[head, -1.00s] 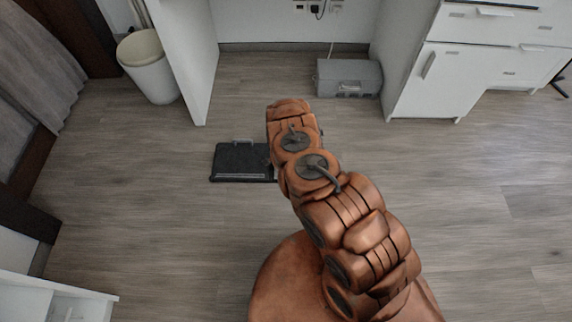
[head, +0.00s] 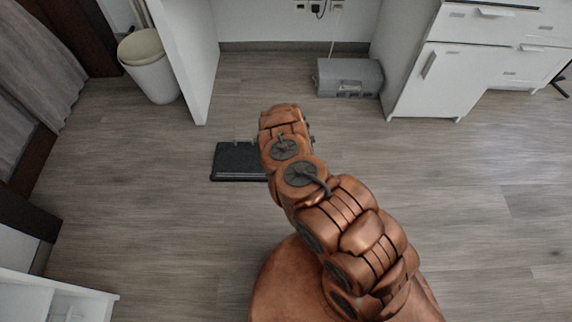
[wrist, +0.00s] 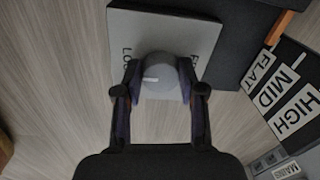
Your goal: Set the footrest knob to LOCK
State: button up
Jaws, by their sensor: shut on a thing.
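The footrest is a dark flat unit (head: 236,163) on the floor, partly covered by my arm in the head view. In the wrist view a grey round knob (wrist: 160,67) sits on its light plate (wrist: 122,30). My gripper (wrist: 159,76) is shut on the knob, one finger on each side. The knob's white mark lies left of its middle, towards the left label. That label (wrist: 127,63) reads "LO", its rest hidden by a finger; the right label (wrist: 194,60) begins with "F" and is also partly hidden. My gripper's fingers are hidden in the head view.
A dark panel (wrist: 271,105) beside the plate carries FLAT, MID and HIGH labels. A grey part with a MAINS label (wrist: 286,170) is at the lower right. A grey box (head: 349,78), white bin (head: 148,68) and white cabinets (head: 440,75) stand further back. The floor right of my arm is clear.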

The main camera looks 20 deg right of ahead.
jog(key=o, duration=1.1)
jog(key=shift+o, duration=0.2)
notch_tip(320, 180, up, 12)
jog(key=shift+s, duration=0.25)
dwell(0.6)
